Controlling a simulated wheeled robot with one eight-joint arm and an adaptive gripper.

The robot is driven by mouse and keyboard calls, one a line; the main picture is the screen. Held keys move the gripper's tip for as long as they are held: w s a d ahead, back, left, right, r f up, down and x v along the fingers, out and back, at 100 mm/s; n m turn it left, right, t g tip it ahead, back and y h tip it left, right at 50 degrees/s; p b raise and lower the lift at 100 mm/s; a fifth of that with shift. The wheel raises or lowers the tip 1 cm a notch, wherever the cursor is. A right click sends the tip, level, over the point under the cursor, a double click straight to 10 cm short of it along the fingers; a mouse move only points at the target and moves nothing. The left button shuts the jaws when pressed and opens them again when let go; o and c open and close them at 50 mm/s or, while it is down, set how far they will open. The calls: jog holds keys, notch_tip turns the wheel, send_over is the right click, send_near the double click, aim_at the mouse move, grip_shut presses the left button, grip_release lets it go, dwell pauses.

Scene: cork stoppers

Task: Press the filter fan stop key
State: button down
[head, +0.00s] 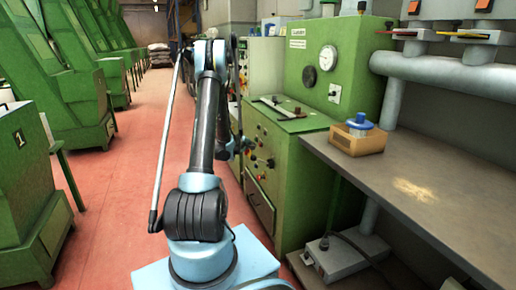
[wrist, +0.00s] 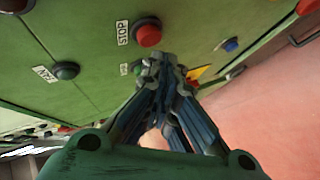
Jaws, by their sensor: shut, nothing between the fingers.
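In the wrist view a large round red button (wrist: 148,33) with a white STOP label (wrist: 123,32) stands out from a green panel. I cannot read any wording that ties it to the filter fan. My gripper (wrist: 158,66) is shut and empty, its fingertips just below the red button in the picture. A small green button (wrist: 138,70) is beside the fingertips, partly hidden. I cannot tell whether the fingertips touch the panel. In the head view the green control cabinet (head: 262,190) stands right of my arm, which hides part of its front.
A workbench (head: 440,200) with a wooden box (head: 357,141) stands at right. Red floor (head: 105,200) is clear at left, beside green machines (head: 25,180).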

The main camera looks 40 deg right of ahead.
jog(key=shift+a, duration=0.1)
jog(key=shift+w+a, duration=0.2)
jog(key=shift+a, duration=0.55)
jog(key=shift+w+a, duration=0.2)
jog(key=shift+a, duration=0.6)
jog(key=shift+w+a, duration=0.2)
jog(key=shift+a, duration=0.55)
jog(key=s+a+r+m+y, duration=0.15)
jog(key=s+a+r, duration=0.3)
jog(key=a, duration=0.45)
jog(key=s+a+r+y, duration=0.2)
jog(key=s+a+r, duration=0.1)
jog(key=a+r, duration=0.4)
jog(key=s+a+r+y, duration=0.2)
jog(key=s+a+r, duration=0.25)
jog(key=a, duration=0.55)
jog(key=s+a+f+g+y, duration=0.1)
jog(key=s+a+f+y, duration=0.1)
jog(key=s+a, duration=1)
jog(key=s+a+f+g+y, duration=0.2)
jog(key=s+a+y, duration=0.2)
jog(key=s+a, duration=0.8)
jog(key=s, duration=0.6)
jog(key=shift+s+f, duration=0.3)
jog(key=shift+s, duration=0.1)
